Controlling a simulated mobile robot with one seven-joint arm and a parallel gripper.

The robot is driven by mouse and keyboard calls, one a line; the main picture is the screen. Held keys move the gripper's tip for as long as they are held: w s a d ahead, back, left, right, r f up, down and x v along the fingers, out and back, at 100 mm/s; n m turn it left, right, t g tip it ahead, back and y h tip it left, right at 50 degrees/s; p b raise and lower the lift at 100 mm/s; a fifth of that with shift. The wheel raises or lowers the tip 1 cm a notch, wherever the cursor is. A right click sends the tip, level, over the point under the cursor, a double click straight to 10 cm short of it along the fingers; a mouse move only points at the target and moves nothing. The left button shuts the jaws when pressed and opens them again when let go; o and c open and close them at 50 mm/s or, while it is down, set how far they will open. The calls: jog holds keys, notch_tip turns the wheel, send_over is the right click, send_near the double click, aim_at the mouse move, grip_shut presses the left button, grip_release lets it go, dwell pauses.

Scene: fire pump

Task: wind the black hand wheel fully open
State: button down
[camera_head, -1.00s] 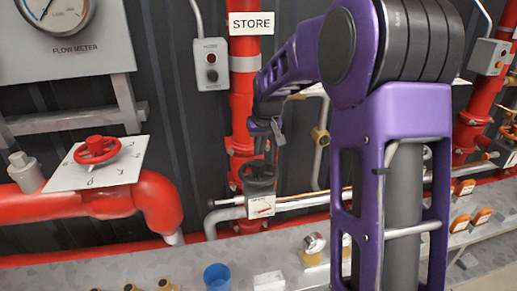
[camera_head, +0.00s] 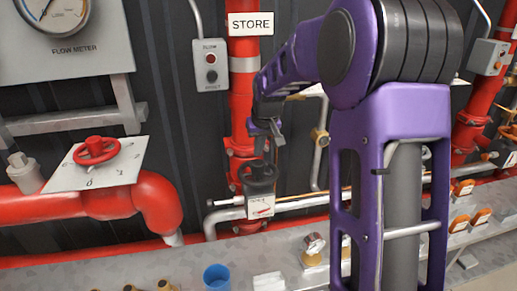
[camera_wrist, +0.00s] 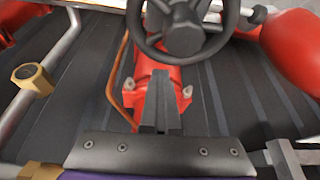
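The black hand wheel (camera_head: 258,173) sits low on the red vertical pipe, above a small white plate (camera_head: 260,207) with a red mark. In the wrist view the wheel (camera_wrist: 183,35) is at the top, its rim cut by the frame's upper edge. My gripper (camera_head: 265,146) is just above the wheel in the head view. In the wrist view my gripper's fingers (camera_wrist: 160,80) are close together, pointing at the near side of the rim. Nothing shows between them. I cannot tell whether the tips touch the rim.
A red hand wheel (camera_head: 96,151) on a white plate is at the left. A push-button box (camera_head: 211,65) hangs beside the red pipe. A silver pipe (camera_head: 300,203) runs beside the black wheel. A blue cup (camera_head: 217,277) and brass fittings stand on the ledge below.

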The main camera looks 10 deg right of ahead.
aim_at(247, 162)
dwell(0.6)
jog(key=n, duration=0.1)
jog(key=a+n+y+p, duration=0.1)
jog(key=shift+r+n, duration=0.1)
jog(key=shift+n, duration=0.2)
jog(key=n+p, duration=0.1)
jog(key=a+n+y, duration=0.1)
jog(key=n, duration=0.1)
jog(key=shift+s+a+g+p, duration=0.1)
jog(key=shift+a+g+p, duration=0.15)
jog(key=shift+g+p, duration=0.15)
jog(key=shift+a+n+y, duration=0.4)
jog(key=shift+a+n, duration=0.1)
jog(key=shift+n, duration=0.7)
jog(key=c, duration=1.5)
grip_release()
jog(key=shift+c, duration=0.2)
jog(key=shift+o, duration=1.3)
jog(key=shift+s, duration=0.1)
